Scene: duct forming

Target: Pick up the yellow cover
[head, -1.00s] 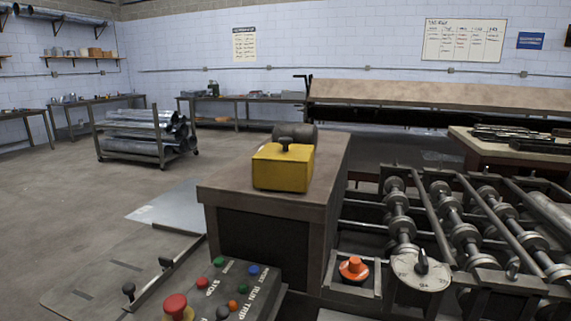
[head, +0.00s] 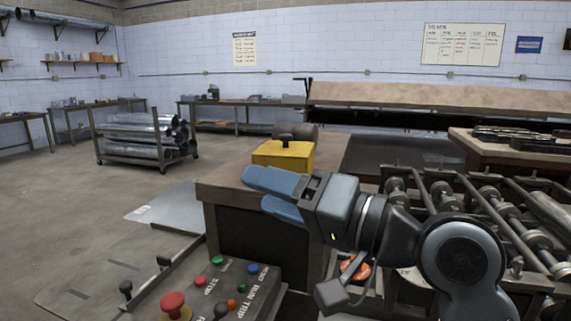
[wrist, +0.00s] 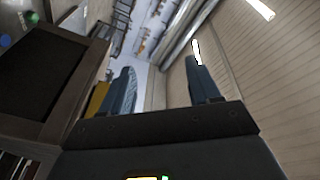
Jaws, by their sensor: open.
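The yellow cover (head: 284,153) is a box-shaped piece with a dark knob on top. It sits on the brown-topped cabinet (head: 217,187) in the middle of the head view. My gripper (head: 262,193) is in front of the cover in that view, with its two blue fingers apart and nothing between them. The fingers hide the cover's lower part. In the wrist view a strip of the yellow cover (wrist: 97,99) shows to the left of my gripper (wrist: 160,82), outside the fingers. I cannot tell whether a finger touches it.
A control panel (head: 228,289) with coloured buttons and levers is at the lower front. A roller machine (head: 480,215) stands at the right, partly behind my arm. A dark cylinder (head: 306,132) lies behind the cover. The floor at the left is open, with a pipe cart (head: 145,140) farther back.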

